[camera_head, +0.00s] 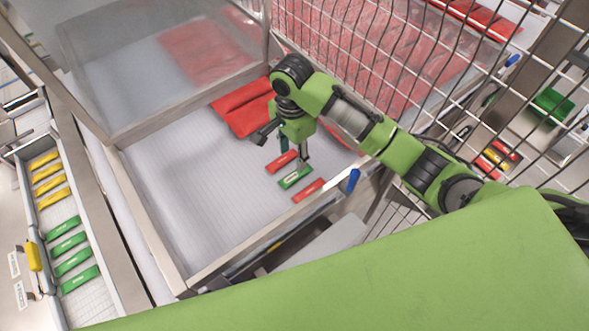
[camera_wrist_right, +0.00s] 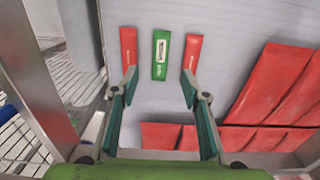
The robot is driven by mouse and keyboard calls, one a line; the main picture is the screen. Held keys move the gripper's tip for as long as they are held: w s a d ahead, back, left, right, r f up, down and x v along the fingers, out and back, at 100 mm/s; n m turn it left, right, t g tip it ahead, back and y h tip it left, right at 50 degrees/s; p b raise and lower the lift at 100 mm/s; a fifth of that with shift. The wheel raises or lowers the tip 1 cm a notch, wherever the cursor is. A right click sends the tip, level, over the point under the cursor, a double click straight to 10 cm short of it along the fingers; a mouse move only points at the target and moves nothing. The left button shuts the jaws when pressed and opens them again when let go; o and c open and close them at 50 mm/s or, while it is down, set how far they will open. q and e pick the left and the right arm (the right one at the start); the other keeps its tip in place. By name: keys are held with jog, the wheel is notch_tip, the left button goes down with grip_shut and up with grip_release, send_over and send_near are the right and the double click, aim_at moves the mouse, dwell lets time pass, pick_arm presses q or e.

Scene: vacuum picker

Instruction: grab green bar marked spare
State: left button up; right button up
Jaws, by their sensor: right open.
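A green bar (camera_head: 295,177) with a white label lies on the pale floor of the bin, between two red bars. The red bars are one behind it (camera_head: 282,161) and one in front (camera_head: 307,190). In the right wrist view the green bar (camera_wrist_right: 160,55) lies just beyond the fingertips, between the left red bar (camera_wrist_right: 129,50) and the right red bar (camera_wrist_right: 193,53). The label print is too small to read surely. My right gripper (camera_head: 292,155) is open and empty above the bars; its spread fingers also show in the wrist view (camera_wrist_right: 160,85). My left gripper is out of view.
Larger red packs (camera_head: 243,106) lie at the back of the bin. The bin's metal front rim (camera_head: 262,233) runs close to the bars. A wire mesh (camera_head: 400,45) stands behind. A side tray at left holds yellow bars (camera_head: 47,177) and green bars (camera_head: 70,260). The bin's left floor is clear.

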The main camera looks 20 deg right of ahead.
send_over(293, 177)
notch_tip(293, 177, down, 4)
jog(key=shift+s+f, duration=0.1)
jog(key=shift+s, duration=0.05)
jog(key=f, duration=0.2)
jog(key=shift+w+d+f, duration=0.15)
jog(key=shift+w+f, duration=0.15)
notch_tip(293, 177, down, 2)
jog(key=shift+s+f, duration=0.1)
jog(key=shift+s, duration=0.05)
jog(key=shift+a+f, duration=0.2)
jog(key=shift+f, duration=0.1)
jog(key=shift+d+f, duration=0.1)
jog(key=shift+f, duration=0.1)
jog(key=c, duration=1.1)
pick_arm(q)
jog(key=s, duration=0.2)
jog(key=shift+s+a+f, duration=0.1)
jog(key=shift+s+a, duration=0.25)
